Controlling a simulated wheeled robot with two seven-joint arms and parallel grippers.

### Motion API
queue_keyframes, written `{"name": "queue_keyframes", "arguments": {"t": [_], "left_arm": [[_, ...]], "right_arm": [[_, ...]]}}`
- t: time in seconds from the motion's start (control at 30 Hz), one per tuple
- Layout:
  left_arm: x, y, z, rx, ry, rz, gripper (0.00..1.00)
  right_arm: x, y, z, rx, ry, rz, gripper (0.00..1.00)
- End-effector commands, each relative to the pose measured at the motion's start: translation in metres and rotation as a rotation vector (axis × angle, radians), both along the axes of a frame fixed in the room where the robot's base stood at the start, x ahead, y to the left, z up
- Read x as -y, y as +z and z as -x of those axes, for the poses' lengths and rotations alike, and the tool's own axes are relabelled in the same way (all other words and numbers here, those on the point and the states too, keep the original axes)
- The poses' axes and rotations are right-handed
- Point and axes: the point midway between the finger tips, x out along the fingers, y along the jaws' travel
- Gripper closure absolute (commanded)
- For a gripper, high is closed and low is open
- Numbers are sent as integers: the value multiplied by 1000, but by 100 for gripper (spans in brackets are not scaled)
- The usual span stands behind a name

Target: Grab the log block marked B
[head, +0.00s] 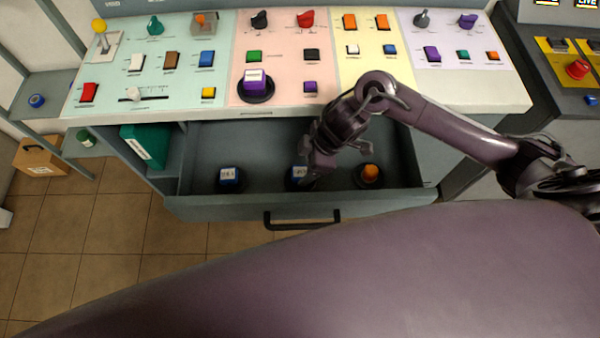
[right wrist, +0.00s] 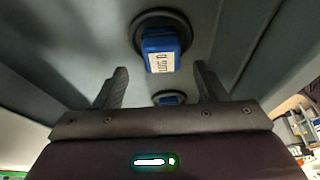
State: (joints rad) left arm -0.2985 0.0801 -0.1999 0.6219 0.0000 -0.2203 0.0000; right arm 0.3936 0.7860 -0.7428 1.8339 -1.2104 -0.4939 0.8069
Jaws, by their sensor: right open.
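The open drawer (head: 272,207) holds two blue blocks in round black bases, each with a white label. One blue block (head: 229,176) is at the left and the other (head: 297,174) is in the middle, partly hidden by my right gripper (head: 314,170). The labels are too small to read surely in the head view. In the right wrist view, a labelled blue block (right wrist: 160,48) lies ahead of the open, empty fingers (right wrist: 158,78); its letter is unclear. Another blue piece (right wrist: 170,99) shows low between the fingers. My left gripper is out of view.
An orange block (head: 370,173) stands in the drawer's right part. A purple block (head: 255,82) sits in a black base on the console top (head: 300,95), among switches and buttons. A green binder (head: 145,146) stands left of the drawer. The drawer handle (head: 300,222) sticks out in front.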

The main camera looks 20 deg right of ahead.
Motion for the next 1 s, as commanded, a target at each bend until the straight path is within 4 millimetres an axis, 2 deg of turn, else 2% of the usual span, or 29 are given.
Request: {"name": "queue_keyframes", "arguments": {"t": [0.23, 0.57, 0.9, 1.0], "left_arm": [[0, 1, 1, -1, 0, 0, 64], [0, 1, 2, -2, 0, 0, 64], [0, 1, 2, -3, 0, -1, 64], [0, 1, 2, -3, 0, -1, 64]], "right_arm": [[-12, -34, 1, -1, -1, -1, 35], [-14, -41, 0, 1, -1, 2, 36], [-14, -40, -1, 1, -1, 2, 80], [-14, -40, -1, 2, -1, 1, 83]]}}
